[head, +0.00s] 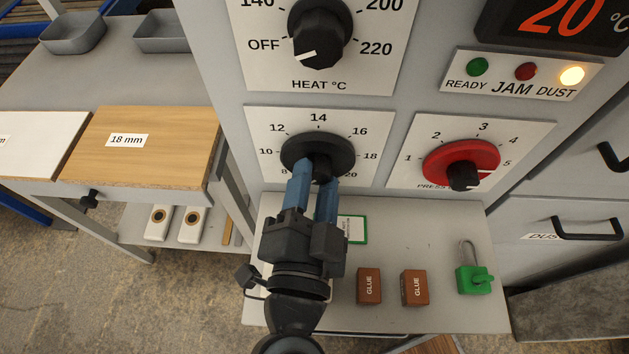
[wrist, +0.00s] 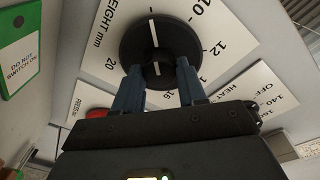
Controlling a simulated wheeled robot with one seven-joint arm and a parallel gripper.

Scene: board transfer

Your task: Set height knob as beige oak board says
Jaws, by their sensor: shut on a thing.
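The beige oak board (head: 150,150) lies on the side table at left, with a label reading 18 mm. The black height knob (head: 318,150) sits on a white dial plate (head: 372,135) marked 8 to 20. My gripper (head: 314,178) is shut on the knob's grip from below, and its blue fingers hide part of the knob. In the wrist view, the fingers (wrist: 157,85) flank the grip of the knob (wrist: 180,38). The knob's white line points towards the low end of the scale, around 8. In the head view this line is hidden.
A white board (head: 35,140) lies left of the oak one. Above is the heat knob (head: 318,30); right is the red press knob (head: 460,160), near 5. Two glue blocks (head: 368,285) and a green padlock (head: 473,280) stand on the shelf below. The dust lamp (head: 571,76) glows.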

